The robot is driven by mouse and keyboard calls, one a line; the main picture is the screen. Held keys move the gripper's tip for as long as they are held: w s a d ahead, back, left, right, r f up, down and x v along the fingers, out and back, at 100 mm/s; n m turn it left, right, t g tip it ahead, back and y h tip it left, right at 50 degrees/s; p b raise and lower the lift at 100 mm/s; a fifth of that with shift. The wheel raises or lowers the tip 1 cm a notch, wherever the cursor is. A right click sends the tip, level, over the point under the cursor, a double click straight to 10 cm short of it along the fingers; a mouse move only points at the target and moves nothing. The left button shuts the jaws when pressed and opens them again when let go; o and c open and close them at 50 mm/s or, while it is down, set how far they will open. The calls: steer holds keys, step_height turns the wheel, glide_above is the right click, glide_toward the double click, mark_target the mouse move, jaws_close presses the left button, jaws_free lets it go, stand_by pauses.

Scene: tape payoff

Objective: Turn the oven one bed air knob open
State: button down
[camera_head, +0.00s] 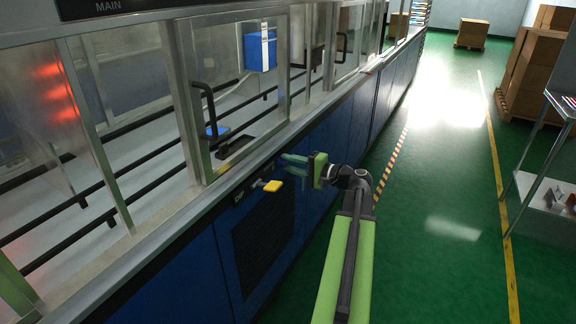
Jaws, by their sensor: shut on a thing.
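A yellow knob (272,185) sticks out from the blue front panel below the long counter edge. A label with white lettering (238,197) is at its left; I can read only part of it. My gripper (292,164), with green fingers, reaches from the right to the same panel, just above and right of the yellow knob. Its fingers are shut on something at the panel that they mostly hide. The yellow knob looks apart from the fingers. I cannot tell from this view which knob is the bed air knob of oven one.
A dark vent grille (265,245) is below the yellow knob. A glass door with a black handle (207,110) stands above the counter edge. A metal-legged table (540,150) and cardboard boxes (532,65) stand at the right. The green floor (440,200) between is clear.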

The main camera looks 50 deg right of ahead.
steer(key=shift+d+m, duration=0.15)
steer(key=shift+m, duration=0.45)
steer(key=c, duration=1.1)
jaws_free()
steer(key=shift+s, duration=0.1)
steer(key=v, duration=1.7)
steer(key=shift+p, duration=0.45)
steer(key=shift+s, duration=0.15)
